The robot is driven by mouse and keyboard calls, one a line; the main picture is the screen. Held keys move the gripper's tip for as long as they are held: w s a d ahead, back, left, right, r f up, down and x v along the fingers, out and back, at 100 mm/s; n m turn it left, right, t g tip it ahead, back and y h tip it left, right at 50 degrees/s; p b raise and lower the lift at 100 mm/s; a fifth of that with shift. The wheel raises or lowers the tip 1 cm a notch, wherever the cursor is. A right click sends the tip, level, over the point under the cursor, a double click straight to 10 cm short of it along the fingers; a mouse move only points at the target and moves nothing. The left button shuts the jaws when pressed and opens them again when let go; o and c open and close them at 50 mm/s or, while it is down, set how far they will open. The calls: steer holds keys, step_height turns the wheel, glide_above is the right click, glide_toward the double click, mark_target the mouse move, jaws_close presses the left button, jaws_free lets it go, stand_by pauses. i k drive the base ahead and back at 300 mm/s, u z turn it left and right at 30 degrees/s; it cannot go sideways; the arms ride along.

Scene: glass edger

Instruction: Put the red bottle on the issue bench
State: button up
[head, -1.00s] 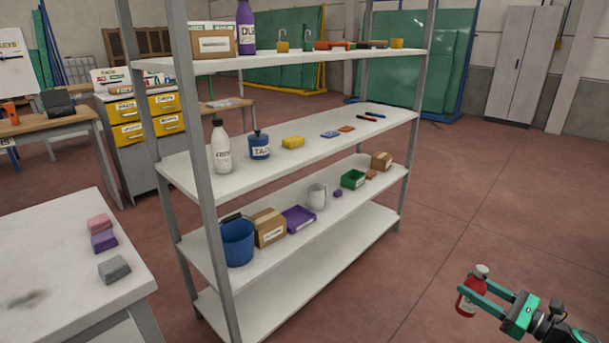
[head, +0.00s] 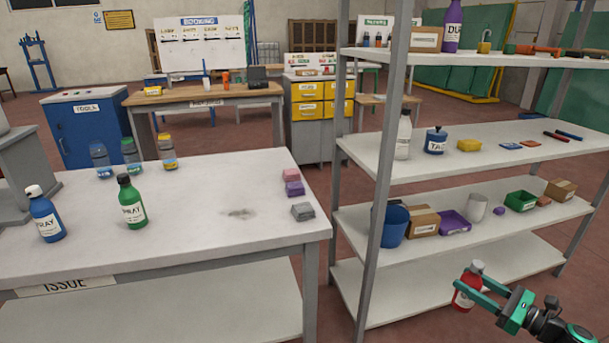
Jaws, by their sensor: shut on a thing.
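The red bottle (head: 465,297) has a white cap and stands upright between the fingers of my gripper (head: 476,285), at the lower right of the head view. My gripper is shut on it and holds it in front of the shelf rack. The issue bench (head: 190,206) is the pale-topped table at the left, with an ISSUE label on its front edge. My gripper and the bottle are to the right of the bench, apart from it, with the rack's front post between them in the picture.
The grey rack post (head: 383,170) is an obstacle.

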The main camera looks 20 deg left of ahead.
mark_target(235, 181)
steer(key=z, duration=0.65)
steer(key=i, duration=0.1)
steer(key=u, duration=2.2)
